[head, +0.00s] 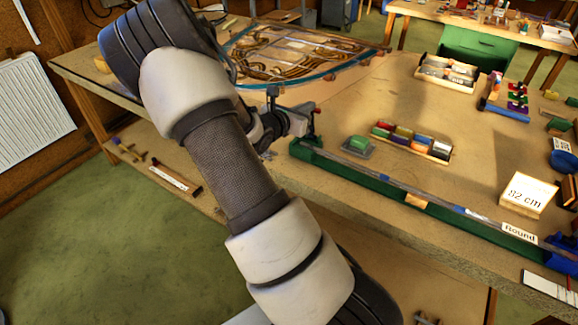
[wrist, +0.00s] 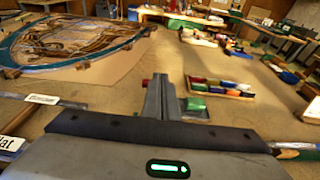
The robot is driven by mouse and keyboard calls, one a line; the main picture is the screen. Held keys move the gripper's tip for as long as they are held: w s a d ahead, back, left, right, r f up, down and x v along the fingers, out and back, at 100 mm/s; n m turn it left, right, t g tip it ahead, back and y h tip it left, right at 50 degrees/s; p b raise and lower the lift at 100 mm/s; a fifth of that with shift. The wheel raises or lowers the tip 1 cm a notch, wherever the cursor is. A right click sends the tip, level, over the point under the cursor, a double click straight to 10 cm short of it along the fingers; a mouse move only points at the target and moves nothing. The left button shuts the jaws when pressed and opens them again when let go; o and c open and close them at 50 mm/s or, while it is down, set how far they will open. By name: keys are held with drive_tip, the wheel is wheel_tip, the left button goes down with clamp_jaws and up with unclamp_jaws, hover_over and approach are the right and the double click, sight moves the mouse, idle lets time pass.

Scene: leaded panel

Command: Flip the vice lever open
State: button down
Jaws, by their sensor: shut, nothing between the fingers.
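A small upright part with a red tip (head: 317,112) stands at the left end of the long green rail (head: 420,205) along the bench's front edge; it looks like the vice lever. My gripper (head: 303,120) is right beside it, at its left in the head view. In the wrist view my gripper's fingers (wrist: 159,98) are together and empty. A red tip (wrist: 146,83) shows just left of the fingers there, the rest hidden behind them. I cannot tell whether finger and lever touch. The vice body is mostly hidden by my gripper.
A green block on a grey pad (head: 359,145) and a tray of coloured blocks (head: 411,141) lie right of the gripper. The leaded panel (head: 300,55) lies behind it. A card reading 82 cm (head: 528,192) stands at the right.

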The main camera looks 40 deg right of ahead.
drive_tip(key=shift+w+d+r, duration=0.1)
drive_tip(key=shift+w+d, duration=0.1)
drive_tip(key=shift+d, duration=0.25)
drive_tip(key=shift+w+d+r, duration=0.1)
drive_tip(key=shift+w+d, duration=0.05)
drive_tip(key=shift+d, duration=0.3)
